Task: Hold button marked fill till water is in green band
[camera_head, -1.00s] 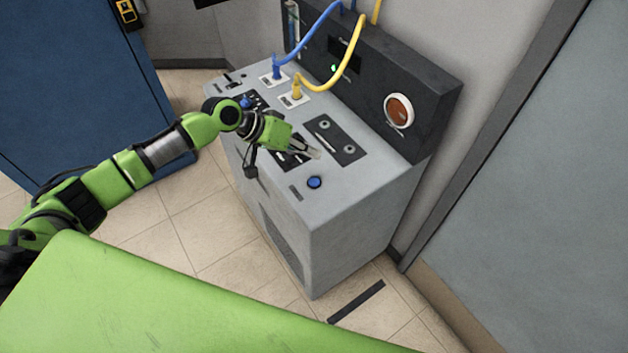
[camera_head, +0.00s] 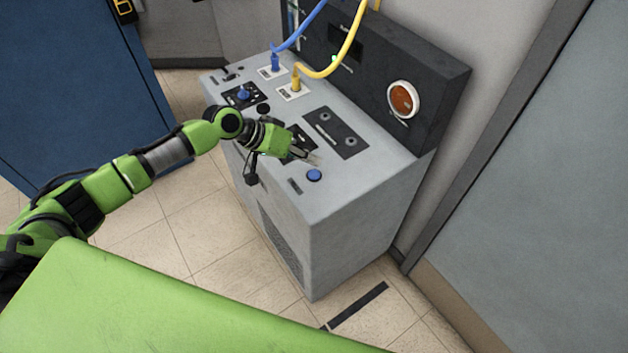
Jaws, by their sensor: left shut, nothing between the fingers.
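A grey console (camera_head: 350,210) stands in the middle of the head view. A round blue button (camera_head: 314,175) sits near its front right edge, beside a small dark label plate (camera_head: 294,186) too small to read. Another blue knob (camera_head: 243,94) is on a dark panel at the left of the top. My left gripper (camera_head: 315,160) is shut and empty. Its fingertips are just behind the front blue button; I cannot tell whether they touch the surface. A gauge tube (camera_head: 293,22) at the back left is cut by the frame's top; no green band can be made out. My right gripper is not in view.
Blue (camera_head: 300,30) and yellow (camera_head: 345,58) hoses rise from ports on the top. A dark back panel (camera_head: 430,95) carries a round orange dial (camera_head: 403,99). A blue cabinet (camera_head: 70,80) stands left, a grey door (camera_head: 540,200) right.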

